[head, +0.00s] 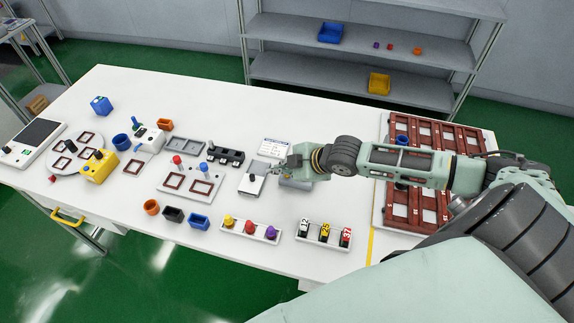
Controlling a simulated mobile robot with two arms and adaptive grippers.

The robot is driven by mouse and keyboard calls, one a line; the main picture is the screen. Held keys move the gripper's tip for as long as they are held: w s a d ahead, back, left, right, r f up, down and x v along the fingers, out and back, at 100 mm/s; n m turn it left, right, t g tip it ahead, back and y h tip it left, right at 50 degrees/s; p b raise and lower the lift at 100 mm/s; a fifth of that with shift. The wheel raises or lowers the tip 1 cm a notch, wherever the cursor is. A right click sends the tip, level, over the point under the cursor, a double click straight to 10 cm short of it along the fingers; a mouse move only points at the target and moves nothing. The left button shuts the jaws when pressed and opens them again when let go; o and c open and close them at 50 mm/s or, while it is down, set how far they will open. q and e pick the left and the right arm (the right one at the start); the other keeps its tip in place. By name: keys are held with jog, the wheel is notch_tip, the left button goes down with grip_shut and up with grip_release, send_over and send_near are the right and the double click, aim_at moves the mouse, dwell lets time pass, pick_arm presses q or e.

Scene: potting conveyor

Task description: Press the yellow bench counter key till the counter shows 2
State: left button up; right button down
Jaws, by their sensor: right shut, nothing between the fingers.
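My right gripper (271,174) reaches in from the right over the middle of the white table, with its fingers closed and empty. Its tips are just above and right of a small white box (252,184) with a dark part on top; I cannot tell whether they touch. A yellow box (97,168) with a dark knob stands at the left. A white strip (251,230) at the front carries a yellow, a red and a purple knob. I cannot tell which of these is the counter key, and no counter reading is legible. My left gripper is not in view.
Number tiles in a white holder (301,238) stand at the front. Orange, black and blue cups (198,222) stand left of the knob strip. A brown-framed rack (437,133) lies right, partly behind my arm. A black fixture (226,156) is behind the white box.

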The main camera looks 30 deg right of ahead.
jog(key=shift+f, duration=0.4)
dwell(0.6)
jog(key=shift+r, duration=0.1)
jog(key=shift+r+p, duration=0.75)
notch_tip(320, 180, up, 5)
jog(key=p, duration=0.5)
dwell(0.7)
